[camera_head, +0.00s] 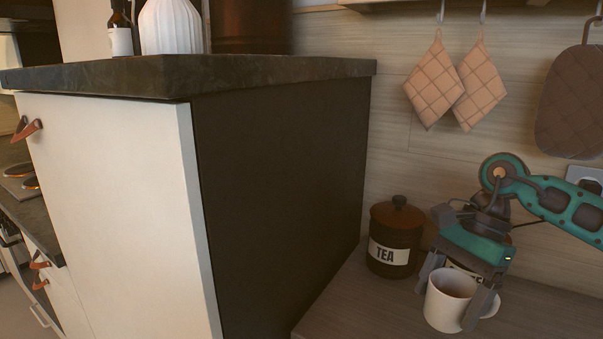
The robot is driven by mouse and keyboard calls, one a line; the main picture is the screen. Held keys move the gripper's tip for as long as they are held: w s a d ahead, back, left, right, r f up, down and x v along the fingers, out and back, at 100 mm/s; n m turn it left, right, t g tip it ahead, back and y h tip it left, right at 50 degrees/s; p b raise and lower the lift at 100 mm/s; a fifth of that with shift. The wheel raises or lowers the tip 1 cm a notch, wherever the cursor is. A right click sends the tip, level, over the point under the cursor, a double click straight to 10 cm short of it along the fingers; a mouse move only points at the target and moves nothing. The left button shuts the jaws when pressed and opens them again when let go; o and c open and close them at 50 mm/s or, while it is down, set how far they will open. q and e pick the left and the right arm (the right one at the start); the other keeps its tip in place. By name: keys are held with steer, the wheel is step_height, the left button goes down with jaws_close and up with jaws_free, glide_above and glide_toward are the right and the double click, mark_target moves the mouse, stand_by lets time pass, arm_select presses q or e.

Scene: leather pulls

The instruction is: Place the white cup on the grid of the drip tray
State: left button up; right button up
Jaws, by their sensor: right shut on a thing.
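The white cup (447,307) is in the lower right of the head view, above or on the grey counter; I cannot tell whether its base touches. My right gripper (458,296) comes down over the cup from the right arm and is shut on it, with one grey finger at the cup's left side and the other at its right. The cup looks roughly upright, its opening facing up. The drip tray and its grid are not in view. My left gripper is not in view.
A dark jar labelled TEA (393,240) stands left of the gripper. Another labelled jar is mostly hidden behind the gripper. A tall cabinet (280,190) with a dark side blocks the left. Pot holders (436,82) hang on the wall. Counter (360,306) left of the cup is bare.

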steer(key=s+a+f+n+g+h, duration=0.2)
steer(key=f+n, duration=0.3)
steer(key=n, duration=0.5)
steer(key=shift+s+a+h, duration=0.4)
steer(key=shift+s+h, duration=0.2)
steer(key=shift+s, duration=0.1)
steer(key=shift+s+a+f+n+h, duration=0.1)
steer(key=shift+s+f+n+h, duration=0.15)
steer(key=shift+n, duration=0.35)
steer(key=shift+s+f+n+h, duration=0.15)
steer(key=shift+f+n, duration=0.1)
steer(key=shift+n, duration=0.35)
